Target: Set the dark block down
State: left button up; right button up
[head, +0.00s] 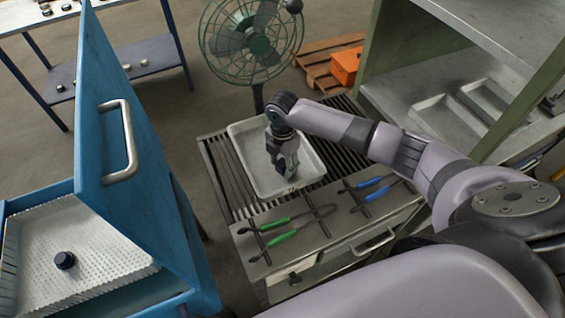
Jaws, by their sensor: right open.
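A small dark block (65,260) sits on the pale perforated floor inside the blue furnace box (180,230) at the lower left. My right gripper (286,172) points down over the white tray (241,140) on the slatted top of the bench, near the tray's front side. It is open. I cannot tell whether a block lies in the tray beneath it, because the gripper hides that spot. My left gripper is not in view.
The furnace's blue door (105,75) stands open. Green-handled tongs (279,230) and blue-handled tongs (375,188) lie along the bench front. A fan (250,38) stands behind the tray. A shelf cabinet (400,75) with shallow trays is at right.

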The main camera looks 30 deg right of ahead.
aim_at(282, 163)
notch_tip(282, 163, up, 12)
jog(key=b, duration=0.1)
jog(key=shift+r+b, duration=0.15)
jog(key=shift+b, duration=0.25)
dwell(0.5)
